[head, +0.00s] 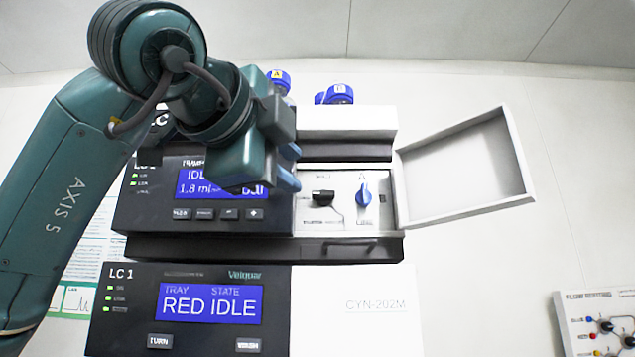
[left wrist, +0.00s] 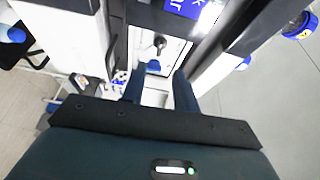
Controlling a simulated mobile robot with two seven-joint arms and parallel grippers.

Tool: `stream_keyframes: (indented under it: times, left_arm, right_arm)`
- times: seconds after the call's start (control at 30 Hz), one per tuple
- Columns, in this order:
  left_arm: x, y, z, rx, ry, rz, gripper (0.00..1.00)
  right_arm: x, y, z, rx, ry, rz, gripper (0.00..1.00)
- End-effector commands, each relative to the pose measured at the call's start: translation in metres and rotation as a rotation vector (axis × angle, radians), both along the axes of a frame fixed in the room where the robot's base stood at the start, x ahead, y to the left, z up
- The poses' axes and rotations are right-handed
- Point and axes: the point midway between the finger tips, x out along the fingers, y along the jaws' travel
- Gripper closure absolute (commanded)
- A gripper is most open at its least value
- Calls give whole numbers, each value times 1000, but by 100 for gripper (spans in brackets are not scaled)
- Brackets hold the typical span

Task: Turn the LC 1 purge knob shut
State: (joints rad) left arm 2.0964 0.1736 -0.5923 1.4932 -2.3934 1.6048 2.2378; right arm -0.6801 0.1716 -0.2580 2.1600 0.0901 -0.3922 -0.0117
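The blue purge knob (head: 364,196) is on the white panel inside the open compartment of the upper LC 1 unit; its long side stands about upright. It also shows in the left wrist view (left wrist: 153,66), between and beyond the fingers. A black fitting (head: 322,197) with a thin line sits left of the knob. My left gripper (head: 289,166) is at the left edge of the compartment in the head view, apart from the knob. In the left wrist view its two fingers (left wrist: 159,78) are spread with nothing held. My right gripper is not in view.
The compartment's white door (head: 467,168) stands open to the right. Blue-capped bottles (head: 340,94) stand on top of the stack. A lower LC 1 module (head: 352,320) reads "RED IDLE". A board with coloured parts (head: 598,325) is at lower right.

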Motion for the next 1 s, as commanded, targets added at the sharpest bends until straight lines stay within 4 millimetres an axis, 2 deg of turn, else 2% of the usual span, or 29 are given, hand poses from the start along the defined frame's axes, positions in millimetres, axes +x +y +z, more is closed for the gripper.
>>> stream_keyframes:
  times: [0.03,0.2,0.4,0.6,0.87,1.0]
  left_arm:
    - [12,-5,3,1,6,-1,70]
    - [45,-19,3,2,3,-2,70]
    - [73,-30,3,2,4,-1,70]
    - [84,-35,1,3,1,-3,70]
    - [85,-36,0,2,0,-3,70]
    - [85,-36,1,2,0,-3,81]
  right_arm:
    - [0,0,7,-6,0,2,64]
    - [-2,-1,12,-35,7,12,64]
    - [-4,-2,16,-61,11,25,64]
    - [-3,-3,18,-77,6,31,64]
    - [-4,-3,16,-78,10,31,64]
    - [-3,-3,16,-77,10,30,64]
